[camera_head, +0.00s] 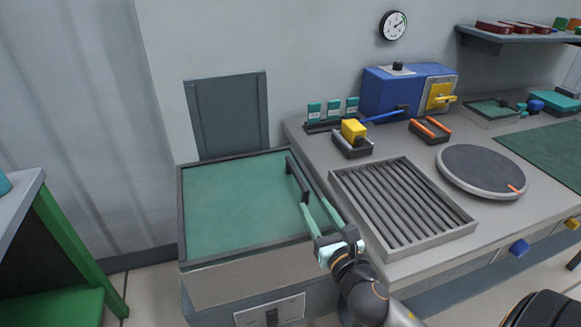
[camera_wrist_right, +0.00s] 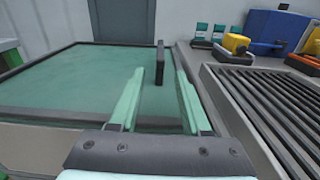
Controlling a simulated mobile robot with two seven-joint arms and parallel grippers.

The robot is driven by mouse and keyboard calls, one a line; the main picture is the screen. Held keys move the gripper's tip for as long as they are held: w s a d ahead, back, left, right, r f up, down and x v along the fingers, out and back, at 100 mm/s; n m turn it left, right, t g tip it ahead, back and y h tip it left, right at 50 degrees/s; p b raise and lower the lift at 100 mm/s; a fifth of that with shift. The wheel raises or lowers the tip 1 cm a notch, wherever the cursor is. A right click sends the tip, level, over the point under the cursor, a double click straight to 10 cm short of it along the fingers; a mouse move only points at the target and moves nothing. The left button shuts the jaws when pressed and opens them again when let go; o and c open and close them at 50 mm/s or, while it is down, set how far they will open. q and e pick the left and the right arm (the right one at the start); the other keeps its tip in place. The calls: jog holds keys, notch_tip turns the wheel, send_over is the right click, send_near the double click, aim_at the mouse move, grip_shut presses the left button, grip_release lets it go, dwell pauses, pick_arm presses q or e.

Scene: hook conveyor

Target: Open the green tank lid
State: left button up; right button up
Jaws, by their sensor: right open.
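The green tank lid (camera_head: 235,205) lies flat in a dark grey frame on top of the tank, left of the counter. It also shows in the wrist view (camera_wrist_right: 70,85). A dark bar handle (camera_head: 297,179) stands up near the lid's right edge. My right gripper (camera_head: 317,205) is at the lid's right edge, its two pale green fingers apart and empty. In the wrist view the handle (camera_wrist_right: 160,62) appears between the fingertips and just beyond them; I see no contact. My left gripper is out of view.
A slatted grey tray (camera_head: 400,207) sits on the counter (camera_head: 318,153) close right of my right gripper. A dark grey panel (camera_head: 228,113) is on the wall behind the tank. A green-legged table (camera_head: 75,255) stands left. The space above the lid is clear.

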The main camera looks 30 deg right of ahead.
aim_at(297, 173)
jog(key=shift+w+d+r, duration=0.15)
jog(key=shift+w+r, duration=0.2)
jog(key=shift+w, duration=0.1)
jog(key=x, duration=1.1)
jog(key=shift+w+d, duration=0.1)
jog(key=shift+w, duration=0.2)
grip_shut()
dwell(0.8)
